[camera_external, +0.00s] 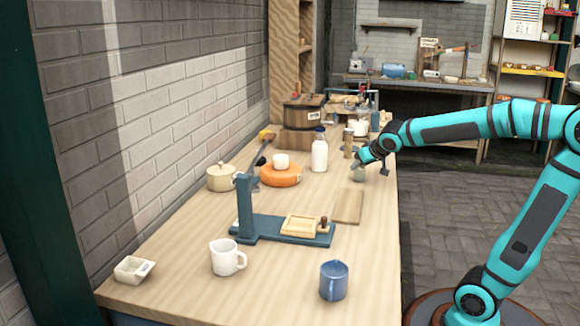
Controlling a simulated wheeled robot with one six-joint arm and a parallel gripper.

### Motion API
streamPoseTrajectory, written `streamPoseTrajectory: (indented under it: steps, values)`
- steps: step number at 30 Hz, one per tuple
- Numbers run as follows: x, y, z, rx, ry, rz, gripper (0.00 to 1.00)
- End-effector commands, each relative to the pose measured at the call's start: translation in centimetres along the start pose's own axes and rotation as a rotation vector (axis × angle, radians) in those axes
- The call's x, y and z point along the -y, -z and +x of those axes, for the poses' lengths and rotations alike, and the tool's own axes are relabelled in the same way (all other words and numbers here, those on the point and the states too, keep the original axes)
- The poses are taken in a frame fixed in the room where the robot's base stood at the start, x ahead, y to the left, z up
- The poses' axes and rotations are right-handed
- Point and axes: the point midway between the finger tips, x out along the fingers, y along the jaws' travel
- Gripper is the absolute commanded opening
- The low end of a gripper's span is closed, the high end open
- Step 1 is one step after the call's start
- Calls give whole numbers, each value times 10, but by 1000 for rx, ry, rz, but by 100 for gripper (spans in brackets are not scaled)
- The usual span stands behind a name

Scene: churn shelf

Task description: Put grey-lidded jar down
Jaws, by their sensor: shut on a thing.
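My gripper (361,166) reaches in from the right over the far right part of the workbench (190,270). It is shut on a small grey-green jar (357,175), which I take to be the grey-lidded jar. The jar is small in the view and the gripper partly covers it, so its lid does not show clearly. It is close to the bench top, just beyond a wooden board (348,206). I cannot tell whether its bottom touches the bench.
A milk bottle (319,154) and a brown jar (348,143) stand behind and left of my gripper. Bare bench lies around the board.

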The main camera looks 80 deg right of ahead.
Motion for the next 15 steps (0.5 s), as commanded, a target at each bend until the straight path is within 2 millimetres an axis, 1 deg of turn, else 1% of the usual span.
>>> streamPoseTrajectory:
  steps: [10,11,13,14,15]
  values:
    - [0,-2,2,-1,0,-1,0]
    - [0,-2,2,-1,0,-1,42]
    - [0,-2,2,-1,0,-1,56]
    - [0,-2,2,-1,0,-1,58]
    - [0,-2,2,-1,0,-1,58]
